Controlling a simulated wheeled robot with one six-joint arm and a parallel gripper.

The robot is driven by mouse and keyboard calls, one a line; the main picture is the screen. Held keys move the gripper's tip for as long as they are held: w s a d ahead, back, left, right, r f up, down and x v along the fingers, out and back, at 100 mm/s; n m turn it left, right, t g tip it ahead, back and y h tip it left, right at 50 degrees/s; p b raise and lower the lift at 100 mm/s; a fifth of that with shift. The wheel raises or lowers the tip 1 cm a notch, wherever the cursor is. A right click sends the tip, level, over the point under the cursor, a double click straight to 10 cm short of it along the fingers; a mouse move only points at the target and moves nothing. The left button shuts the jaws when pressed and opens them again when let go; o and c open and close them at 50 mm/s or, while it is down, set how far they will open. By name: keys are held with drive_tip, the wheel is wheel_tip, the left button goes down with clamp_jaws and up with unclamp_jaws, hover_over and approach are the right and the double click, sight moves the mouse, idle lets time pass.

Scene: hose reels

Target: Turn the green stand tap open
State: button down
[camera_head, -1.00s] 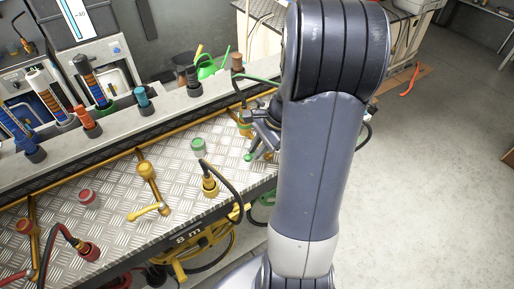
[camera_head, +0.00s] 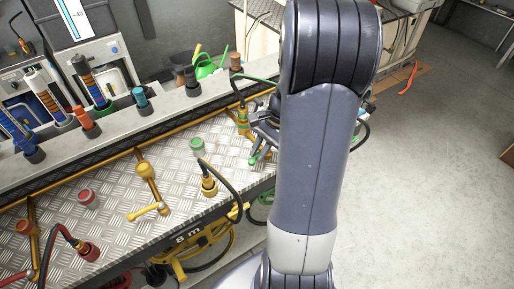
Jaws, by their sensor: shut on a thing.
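The green stand tap stands at the far right end of the metal bench, partly hidden by my arm. The green tip of its lever (camera_head: 253,160) shows just left of my arm, low over the bench. My gripper (camera_head: 262,144) is at this lever and shut on it; the exact grip is partly hidden behind my arm. A brass fitting with a green band (camera_head: 243,120) and a dark and green hose stand just left of my gripper.
A yellow stand tap (camera_head: 147,172), a yellow hose fitting (camera_head: 209,186), a green knob (camera_head: 198,146) and a red knob (camera_head: 88,198) stand on the bench. A ledge with several coloured nozzles runs behind. Open floor (camera_head: 430,190) lies to the right.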

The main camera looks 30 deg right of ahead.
drive_tip(key=n, duration=0.2)
drive_tip(key=s+d+n+g, duration=0.1)
drive_tip(key=shift+r+n+g, duration=0.1)
drive_tip(key=shift+n+g, duration=0.2)
drive_tip(key=shift+n, duration=0.1)
drive_tip(key=n, duration=0.1)
drive_tip(key=s+d+n+g+p, duration=0.1)
drive_tip(key=n, duration=0.1)
drive_tip(key=shift+n+h, duration=0.3)
drive_tip(key=n+g, duration=0.1)
drive_tip(key=d+n+h, duration=0.1)
drive_tip(key=n, duration=0.1)
drive_tip(key=shift+s+d+n+g, duration=0.2)
drive_tip(key=shift+n+g, duration=0.1)
drive_tip(key=shift+g, duration=0.1)
drive_tip(key=shift+d+n+g+h+p, duration=0.25)
drive_tip(key=shift+d+n+h, duration=0.15)
drive_tip(key=shift+n, duration=0.55)
drive_tip(key=shift+d+n+g+h+p, duration=0.2)
drive_tip(key=shift+d+n+h, duration=0.15)
drive_tip(key=shift+n, duration=0.6)
drive_tip(key=c, duration=1.4)
unclamp_jaws()
drive_tip(key=shift+c, duration=0.2)
drive_tip(key=b+v, duration=0.1)
drive_tip(key=v, duration=0.9)
drive_tip(key=shift+r, duration=0.35)
drive_tip(key=shift+d+f, duration=0.1)
